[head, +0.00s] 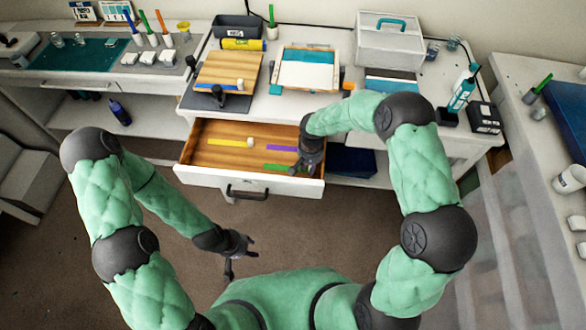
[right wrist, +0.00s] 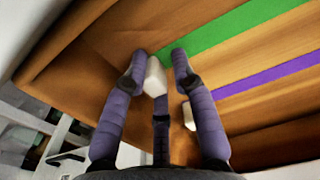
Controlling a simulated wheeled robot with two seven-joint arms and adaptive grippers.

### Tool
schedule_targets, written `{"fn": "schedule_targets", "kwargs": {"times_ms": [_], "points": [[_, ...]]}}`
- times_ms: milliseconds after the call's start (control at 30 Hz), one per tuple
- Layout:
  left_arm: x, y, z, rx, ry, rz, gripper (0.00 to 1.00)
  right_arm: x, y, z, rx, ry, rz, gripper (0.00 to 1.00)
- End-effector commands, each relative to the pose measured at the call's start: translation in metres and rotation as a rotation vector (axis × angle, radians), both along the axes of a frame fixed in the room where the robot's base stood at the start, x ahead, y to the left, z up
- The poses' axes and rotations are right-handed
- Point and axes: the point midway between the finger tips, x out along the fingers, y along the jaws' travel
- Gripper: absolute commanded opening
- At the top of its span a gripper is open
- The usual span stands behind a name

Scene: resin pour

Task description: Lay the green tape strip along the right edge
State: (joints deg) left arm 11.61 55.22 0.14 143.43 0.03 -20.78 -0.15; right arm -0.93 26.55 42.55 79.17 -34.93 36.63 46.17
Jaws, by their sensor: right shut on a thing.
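The green tape strip (head: 275,167) lies in the open wooden drawer, near its front right; it also shows in the right wrist view (right wrist: 235,27). A white block (right wrist: 155,76) sits at its near end. My right gripper (right wrist: 158,68) reaches into the drawer, its fingers closed around this block, and covers part of the strip in the head view (head: 304,172). The strip still looks flat along the drawer floor. My left gripper (head: 242,256) hangs empty in front of the drawer, its fingers apart. A wooden board (head: 228,70) and a framed panel (head: 307,70) stand on the bench.
The drawer (head: 220,160) also holds a yellow strip (head: 229,142) and a purple strip (head: 281,148). The wrist view shows the drawer wall close by. A white toolbox (head: 390,45), a teal bottle (head: 463,92) and a black box (head: 484,118) stand at the bench's right.

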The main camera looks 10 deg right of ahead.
Motion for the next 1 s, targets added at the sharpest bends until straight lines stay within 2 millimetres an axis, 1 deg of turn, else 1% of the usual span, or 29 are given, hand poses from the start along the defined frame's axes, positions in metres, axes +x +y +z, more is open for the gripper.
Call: {"fn": "schedule_targets", "kwargs": {"times_ms": [33, 300, 667, 1000], "points": [[0.000, 0.000, -0.001, 0.000, 0.000, 0.000, 0.40, -0.011, -0.001, -0.010, -0.005, 0.027, 0.004, 0.01], [0.000, 0.000, -0.001, 0.000, 0.000, 0.000, 0.40, -0.013, -0.001, -0.011, -0.005, 0.033, 0.005, 0.01], [0.000, 0.000, 0.003, 0.000, 0.000, 0.000, 0.40, -0.013, -0.001, -0.004, -0.005, 0.033, 0.005, 0.01], [0.000, 0.000, 0.008, 0.000, 0.000, 0.000, 0.40, -0.008, -0.001, 0.008, -0.003, 0.021, 0.003, 0.01]]}}
